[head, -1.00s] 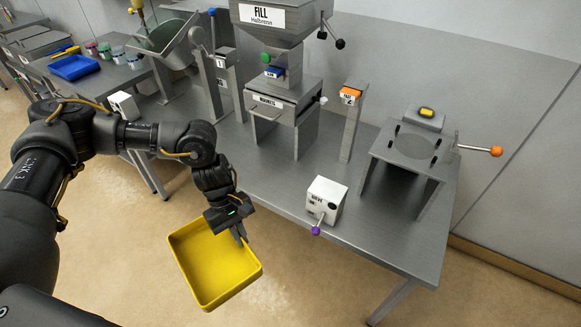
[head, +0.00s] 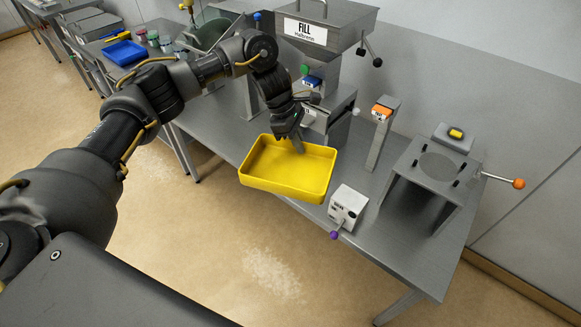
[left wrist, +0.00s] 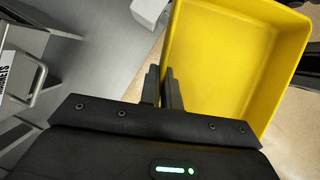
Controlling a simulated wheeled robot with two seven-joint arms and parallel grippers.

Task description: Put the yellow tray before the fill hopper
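The yellow tray (head: 275,180) is a shallow open box, empty. In the head view it hangs about level at the table's front edge, partly over floor. My left gripper (head: 299,143) is shut on the tray's far wall. In the left wrist view the fingers (left wrist: 163,90) straddle the wall of the tray (left wrist: 225,60). The fill hopper (head: 335,18), a grey metal bin labelled FILL, stands on the table behind the tray. My left arm and gripper hide part of the housing under it. My right gripper is not in view.
A white box with a purple-knobbed lever (head: 347,205) stands close to the tray's right. An orange-topped post (head: 382,130) and a stand with an orange-knobbed lever (head: 430,165) are further right. A blue tray (head: 124,53) lies at far left. The grey table (head: 400,235) is clear at its front right.

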